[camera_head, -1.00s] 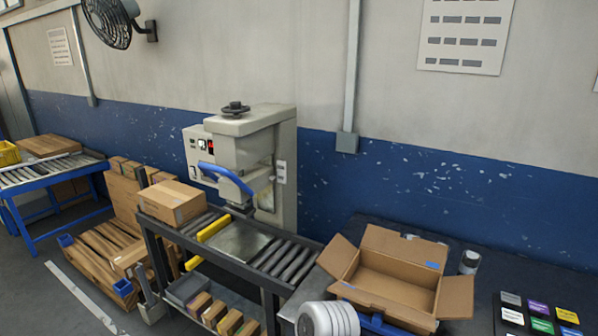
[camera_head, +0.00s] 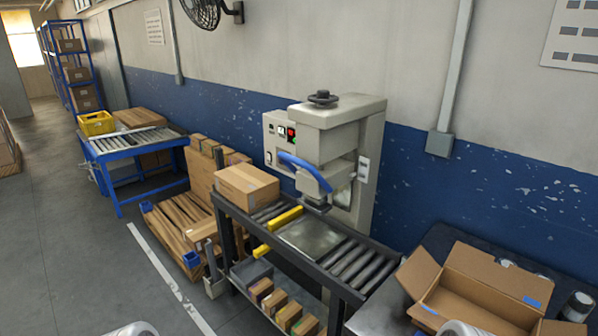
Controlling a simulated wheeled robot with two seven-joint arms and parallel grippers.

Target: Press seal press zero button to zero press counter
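The seal press (camera_head: 348,150) is a beige machine with a blue handle (camera_head: 303,170) and a dark knob on top. It stands against the wall behind a roller conveyor. Its control panel (camera_head: 279,140) on the left side carries a white element (camera_head: 281,129) and a red element (camera_head: 291,132). They are too small to read, and I cannot tell which is the zero button. Pale rounded parts of my arms show at the bottom edge. Neither gripper's fingers are in view.
A closed carton (camera_head: 246,186) sits on the roller conveyor (camera_head: 350,268) beside yellow guides (camera_head: 285,218). An open carton (camera_head: 470,285) is at the lower right. A pallet (camera_head: 172,228) and blue-framed roller table (camera_head: 130,150) stand left. The floor (camera_head: 80,255) at left is clear.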

